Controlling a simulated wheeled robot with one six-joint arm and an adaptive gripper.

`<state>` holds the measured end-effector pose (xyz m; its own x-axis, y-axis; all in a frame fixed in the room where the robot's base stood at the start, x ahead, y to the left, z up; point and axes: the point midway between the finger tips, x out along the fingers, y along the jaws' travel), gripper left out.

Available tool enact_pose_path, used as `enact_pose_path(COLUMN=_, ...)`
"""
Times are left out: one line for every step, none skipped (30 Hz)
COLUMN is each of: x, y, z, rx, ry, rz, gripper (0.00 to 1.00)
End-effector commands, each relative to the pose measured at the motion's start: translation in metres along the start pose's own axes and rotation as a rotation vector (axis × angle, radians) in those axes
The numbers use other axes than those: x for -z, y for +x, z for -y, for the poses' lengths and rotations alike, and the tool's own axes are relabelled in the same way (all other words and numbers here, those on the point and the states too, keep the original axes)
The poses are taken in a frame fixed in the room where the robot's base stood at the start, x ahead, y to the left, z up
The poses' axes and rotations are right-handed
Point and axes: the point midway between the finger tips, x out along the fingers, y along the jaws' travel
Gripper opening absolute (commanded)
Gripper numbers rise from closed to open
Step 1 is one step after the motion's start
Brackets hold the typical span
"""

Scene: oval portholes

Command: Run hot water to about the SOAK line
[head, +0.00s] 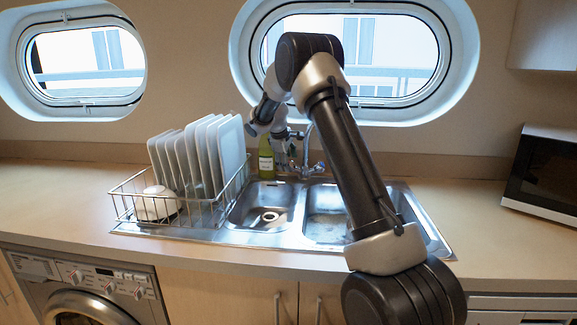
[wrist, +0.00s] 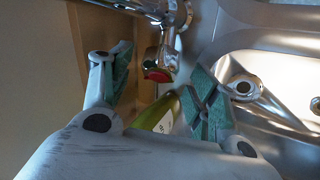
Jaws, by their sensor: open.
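The chrome tap (head: 306,169) stands at the back of the double sink, partly hidden by my arm in the head view. In the wrist view its chrome body (wrist: 172,14) crosses the top, and a tap handle with a red marking (wrist: 158,74) lies between my fingers. My gripper (wrist: 160,68) is open around that handle, with a gap on both sides; contact cannot be told. In the head view my gripper (head: 283,150) is at the tap, small and partly hidden. The left basin (head: 262,206) shows its drain. The right basin (head: 325,215) is partly behind my arm. I cannot make out a SOAK line or running water.
A green bottle (head: 266,158) stands behind the left basin, close to my gripper; it also shows below the handle in the wrist view (wrist: 160,117). A dish rack (head: 200,216) with several plates and a white bowl is left. A microwave (head: 545,175) stands right.

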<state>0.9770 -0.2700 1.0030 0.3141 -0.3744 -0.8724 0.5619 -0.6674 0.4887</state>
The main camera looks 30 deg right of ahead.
Motion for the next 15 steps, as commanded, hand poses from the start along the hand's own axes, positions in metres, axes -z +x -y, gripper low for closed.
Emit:
enact_pose_path(x=-0.001, y=0.008, z=0.0, rx=0.001, ry=0.0, rz=0.002, gripper=0.6)
enact_pose_path(x=0.0, y=0.013, z=0.0, rx=0.001, ry=-0.001, rz=0.002, gripper=0.6)
enact_pose_path(x=0.0, y=0.017, z=0.0, rx=0.001, ry=0.0, rz=0.002, gripper=0.6)
enact_pose_path(x=0.0, y=0.02, z=0.0, rx=0.0, ry=0.0, rz=0.001, gripper=0.6)
enact_pose_path(x=0.0, y=0.022, z=0.0, rx=0.0, ry=0.0, rz=0.001, gripper=0.6)
enact_pose_path(x=0.0, y=0.025, z=0.0, rx=0.0, ry=0.001, rz=0.0, gripper=0.6)
enact_pose_path(x=0.0, y=0.026, z=0.0, rx=-0.001, ry=0.001, rz=0.0, gripper=0.6)
enact_pose_path(x=0.0, y=0.027, z=0.0, rx=-0.001, ry=0.001, rz=0.0, gripper=0.6)
enact_pose_path(x=0.0, y=0.028, z=0.0, rx=-0.001, ry=0.001, rz=0.0, gripper=0.6)
enact_pose_path(x=0.0, y=0.028, z=0.0, rx=-0.001, ry=0.001, rz=-0.001, gripper=0.6)
enact_pose_path(x=0.0, y=0.028, z=0.0, rx=-0.001, ry=0.001, rz=-0.001, gripper=0.6)
enact_pose_path(x=0.0, y=0.028, z=0.0, rx=-0.001, ry=0.001, rz=-0.001, gripper=0.6)
enact_pose_path(x=0.0, y=0.028, z=0.0, rx=-0.001, ry=0.001, rz=0.0, gripper=0.6)
enact_pose_path(x=0.0, y=0.028, z=0.0, rx=-0.001, ry=0.001, rz=0.0, gripper=0.6)
enact_pose_path(x=0.0, y=0.028, z=0.0, rx=-0.001, ry=0.001, rz=0.0, gripper=0.6)
